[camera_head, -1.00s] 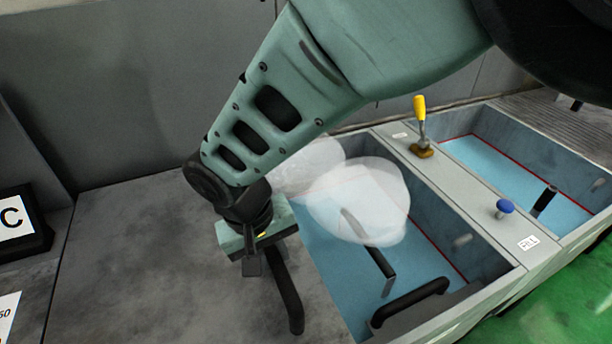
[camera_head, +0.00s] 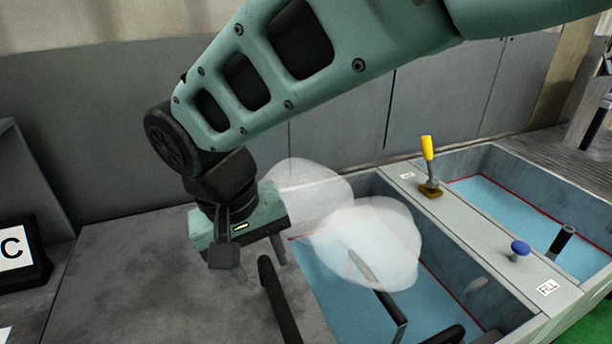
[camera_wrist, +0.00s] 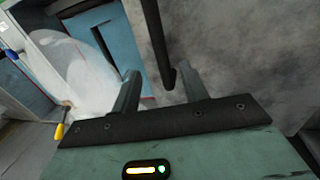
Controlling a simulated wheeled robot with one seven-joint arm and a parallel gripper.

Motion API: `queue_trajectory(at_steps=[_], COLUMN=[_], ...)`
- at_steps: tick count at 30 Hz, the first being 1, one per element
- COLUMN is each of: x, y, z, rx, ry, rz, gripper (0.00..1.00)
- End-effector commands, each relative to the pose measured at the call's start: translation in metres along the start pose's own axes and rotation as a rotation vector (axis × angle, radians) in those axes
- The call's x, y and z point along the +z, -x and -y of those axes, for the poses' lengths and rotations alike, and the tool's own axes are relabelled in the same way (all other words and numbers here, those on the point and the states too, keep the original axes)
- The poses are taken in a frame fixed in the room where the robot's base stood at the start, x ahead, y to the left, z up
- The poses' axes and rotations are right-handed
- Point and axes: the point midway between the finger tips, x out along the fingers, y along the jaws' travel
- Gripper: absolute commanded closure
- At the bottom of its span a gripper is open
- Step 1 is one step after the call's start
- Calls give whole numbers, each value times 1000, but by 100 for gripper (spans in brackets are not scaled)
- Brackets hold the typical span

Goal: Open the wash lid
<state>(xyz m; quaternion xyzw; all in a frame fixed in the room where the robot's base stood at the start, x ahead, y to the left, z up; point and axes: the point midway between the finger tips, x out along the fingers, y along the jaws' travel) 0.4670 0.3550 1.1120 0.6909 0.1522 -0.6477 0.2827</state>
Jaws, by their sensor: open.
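The wash lid appears to be the flat dark-grey panel (camera_head: 150,290) left of the blue-floored wash tank; it lies flat. A black bar handle (camera_head: 277,305) stands along its right side. In the wrist view the handle (camera_wrist: 153,40) runs down toward the gap between my fingers. My gripper (camera_head: 260,264) points downward above the handle's far end, fingers apart. The wrist view shows my open fingers (camera_wrist: 160,90) on either side of the handle's end. I cannot tell whether they touch it, and nothing is gripped.
White vapour-like blobs (camera_head: 365,240) hover over the open wash tank, partly hiding it. A yellow-handled lever (camera_head: 428,160) and a blue knob (camera_head: 520,248) stand on the divider to the right. A grey wall (camera_head: 90,140) rises behind. A "C" sign (camera_head: 14,248) is at the left.

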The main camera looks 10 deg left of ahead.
Motion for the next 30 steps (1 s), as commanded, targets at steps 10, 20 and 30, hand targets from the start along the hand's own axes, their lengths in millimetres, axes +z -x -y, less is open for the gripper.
queue_trajectory(at_steps=[10,20,30], x=[0,0,9], y=[65,77,70], z=[1,0,-23], rx=[-1,0,-35], ry=[1,1,8], rz=[-2,0,16], gripper=[56,56,56])
